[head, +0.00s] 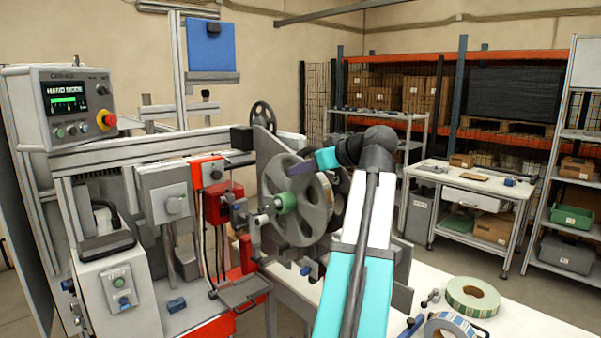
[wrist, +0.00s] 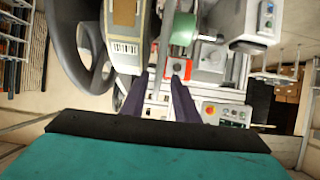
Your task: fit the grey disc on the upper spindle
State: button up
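A large grey disc (head: 319,215) with cut-out holes stands upright at the machine's front, in the middle of the head view. A green hub (head: 286,202) sits in front of its centre. The hub also shows at the top of the wrist view (wrist: 184,30). A grey wheel-like part (wrist: 98,72) fills the upper left of the wrist view. I cannot make out a bare upper spindle.
A white table (head: 520,318) at the lower right carries a green-edged tape reel (head: 472,296) and a blue-edged reel (head: 447,328). A control box (head: 72,102) stands at the left. A workbench (head: 468,180) and shelves are behind. The machine crowds the space left of my arm.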

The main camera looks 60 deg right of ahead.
jog(key=b+v, duration=0.2)
jog(key=v, duration=0.9)
jog(key=shift+s, duration=0.15)
jog(key=shift+a, duration=0.15)
dwell(0.5)
